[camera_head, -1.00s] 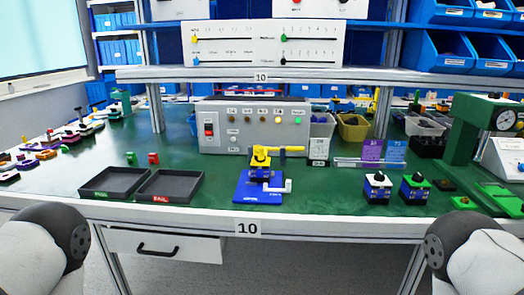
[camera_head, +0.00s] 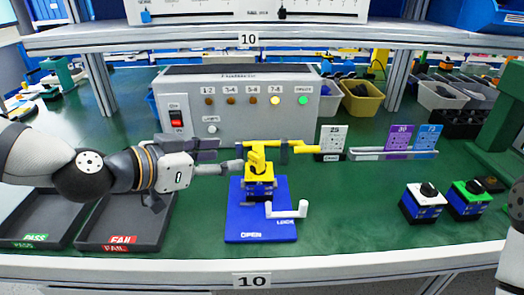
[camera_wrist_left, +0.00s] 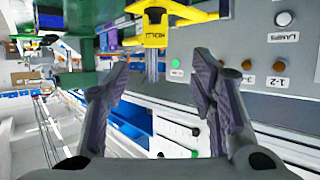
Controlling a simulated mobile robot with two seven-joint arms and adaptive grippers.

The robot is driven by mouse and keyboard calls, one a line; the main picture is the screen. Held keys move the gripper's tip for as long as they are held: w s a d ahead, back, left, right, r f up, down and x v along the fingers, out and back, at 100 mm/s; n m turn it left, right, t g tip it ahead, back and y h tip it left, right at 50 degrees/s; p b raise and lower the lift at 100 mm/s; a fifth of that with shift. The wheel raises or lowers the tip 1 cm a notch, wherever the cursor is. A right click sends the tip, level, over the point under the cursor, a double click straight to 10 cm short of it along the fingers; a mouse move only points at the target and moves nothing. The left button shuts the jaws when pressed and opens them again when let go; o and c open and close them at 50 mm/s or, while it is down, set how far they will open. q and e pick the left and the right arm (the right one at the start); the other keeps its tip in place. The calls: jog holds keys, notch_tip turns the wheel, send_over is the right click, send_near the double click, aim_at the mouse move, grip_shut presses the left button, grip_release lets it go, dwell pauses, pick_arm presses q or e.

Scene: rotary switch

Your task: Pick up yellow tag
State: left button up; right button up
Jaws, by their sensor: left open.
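A switch with a yellow top and knob (camera_head: 257,163) sits on a blue fixture (camera_head: 245,222) marked OPEN and LOCK. A yellow lever (camera_head: 292,147) extends right from behind it. My left gripper (camera_head: 217,157) comes in from the left, just left of the yellow knob. In the left wrist view my left gripper (camera_wrist_left: 160,85) is open with nothing between its fingers, and a yellow part marked HOLD (camera_wrist_left: 155,32) shows beyond the fingertips. I cannot tell whether a finger touches the switch. My right gripper is not in view.
A grey control box (camera_head: 240,105) stands behind the fixture. White (camera_head: 333,138), purple (camera_head: 399,138) and blue (camera_head: 426,137) tags stand at right. White-topped (camera_head: 423,202) and green-topped (camera_head: 468,198) switches stand front right. Two dark trays (camera_head: 130,235) lie left. A shelf (camera_head: 400,38) hangs above.

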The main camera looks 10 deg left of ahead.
aim_at(253, 160)
pick_arm(q)
jog(key=w+d+f, duration=0.1)
jog(key=w+d+f+b, duration=0.1)
jog(key=f, duration=0.1)
jog(key=shift+w, duration=0.35)
jog(key=b+x, duration=0.2)
jog(key=x, duration=0.4)
jog(key=shift+w+d, duration=0.15)
jog(key=shift+d, duration=0.05)
jog(key=shift+w+r, duration=0.15)
jog(key=shift+w, duration=0.05)
jog(key=shift+r, duration=0.15)
jog(key=shift+s, duration=0.1)
jog(key=c, duration=1)
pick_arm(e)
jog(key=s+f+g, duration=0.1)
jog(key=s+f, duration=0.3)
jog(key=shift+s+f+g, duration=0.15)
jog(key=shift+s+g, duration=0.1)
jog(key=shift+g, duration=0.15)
